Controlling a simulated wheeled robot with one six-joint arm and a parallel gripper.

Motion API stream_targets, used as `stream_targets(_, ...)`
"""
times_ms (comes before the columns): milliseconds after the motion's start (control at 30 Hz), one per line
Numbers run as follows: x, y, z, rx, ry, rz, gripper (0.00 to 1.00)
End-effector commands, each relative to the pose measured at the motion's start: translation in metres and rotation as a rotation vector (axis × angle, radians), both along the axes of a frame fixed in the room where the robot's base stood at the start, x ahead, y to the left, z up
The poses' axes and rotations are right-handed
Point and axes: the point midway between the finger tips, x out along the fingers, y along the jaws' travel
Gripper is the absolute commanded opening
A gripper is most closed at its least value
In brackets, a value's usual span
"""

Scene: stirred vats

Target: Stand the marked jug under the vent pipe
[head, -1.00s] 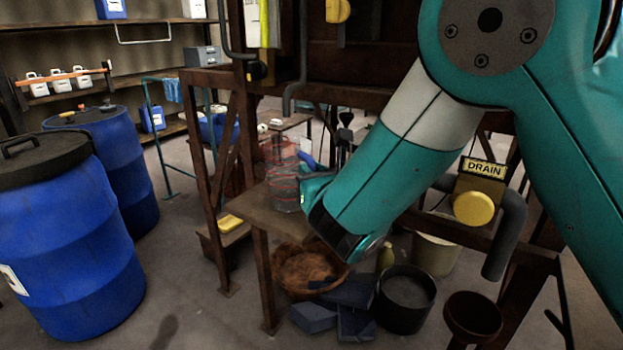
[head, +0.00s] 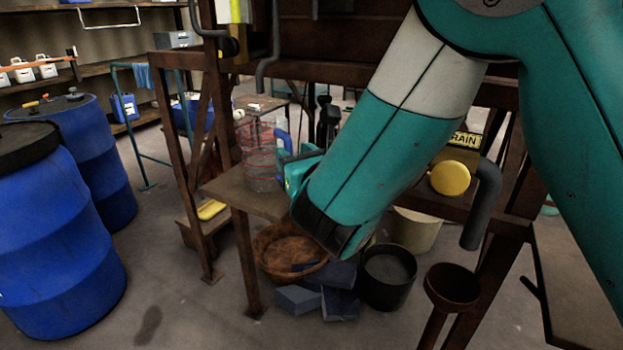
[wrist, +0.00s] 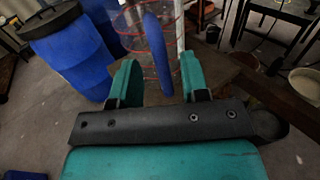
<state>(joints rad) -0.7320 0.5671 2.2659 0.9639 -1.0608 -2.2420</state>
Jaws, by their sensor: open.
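A clear jug with red bands (head: 260,165) and a blue handle (head: 284,139) stands upright on a small wooden table (head: 225,190). In the wrist view the jug (wrist: 135,35) is just ahead of my gripper (wrist: 158,75), and its blue handle (wrist: 156,52) shows between the two teal fingers. My gripper (head: 291,168) is open beside the jug's handle side; contact cannot be told. Grey bent pipes hang from the frame, one at the upper middle (head: 266,72) and one at the right (head: 487,205) near a DRAIN sign (head: 465,139). No vent label is readable.
Below the table are a brown basket (head: 285,255), dark blue blocks (head: 335,290) and a black bucket (head: 388,280). A rusty funnel stand (head: 452,287) is right of them. Blue drums (head: 60,240) stand at left. Rusty posts (head: 180,150) rise near the table's left.

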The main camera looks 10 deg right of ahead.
Motion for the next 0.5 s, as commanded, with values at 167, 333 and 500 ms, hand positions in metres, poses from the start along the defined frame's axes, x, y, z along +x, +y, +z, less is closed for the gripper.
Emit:
stream_targets(167, -0.041, -0.011, -0.007, 0.000, 0.000, 0.005, 0.42)
stream_targets(333, -0.068, -0.021, -0.005, 0.000, 0.000, 0.005, 0.42)
stream_targets(500, -0.081, -0.026, -0.002, 0.002, -0.002, 0.002, 0.42)
